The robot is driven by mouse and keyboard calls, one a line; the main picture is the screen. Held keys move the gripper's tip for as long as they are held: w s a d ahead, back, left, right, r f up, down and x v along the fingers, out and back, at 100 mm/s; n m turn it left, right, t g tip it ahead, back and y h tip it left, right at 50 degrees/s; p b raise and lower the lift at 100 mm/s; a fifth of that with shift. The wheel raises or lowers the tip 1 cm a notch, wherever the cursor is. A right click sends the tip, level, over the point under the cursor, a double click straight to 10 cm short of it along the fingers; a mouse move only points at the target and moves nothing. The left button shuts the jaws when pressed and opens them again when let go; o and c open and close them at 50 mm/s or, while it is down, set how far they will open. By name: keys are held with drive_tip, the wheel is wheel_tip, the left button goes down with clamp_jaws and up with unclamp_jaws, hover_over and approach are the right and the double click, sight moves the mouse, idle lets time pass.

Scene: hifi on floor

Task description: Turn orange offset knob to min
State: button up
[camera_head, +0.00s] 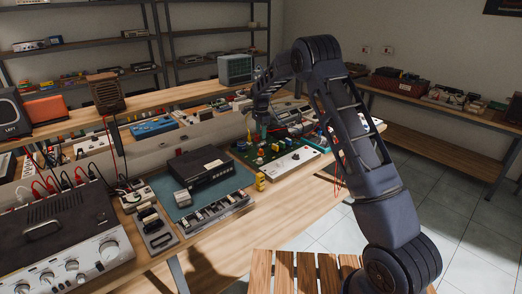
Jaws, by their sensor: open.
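A green circuit board (246,155) lies on the wooden bench near the middle of the view, with small yellow and orange parts on it. I cannot tell which of these, if any, is the orange offset knob, or where it points. My arm reaches in from the lower right and bends down over the bench. My gripper (263,139) is small in the view, pointing down just above the green board. It is open, and I see nothing held in it. Contact with any part is unclear.
A black box (199,166) sits on a teal mat (178,205) left of the board. A grey amplifier (66,247) with several knobs and red cables stands front left. A slatted wooden stool (296,271) is in front of the bench. Tiled floor is free at right.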

sight(261, 152)
wheel_tip(261, 152, down, 10)
drive_tip(key=shift+f, duration=0.2)
idle(0.4)
clamp_jaws()
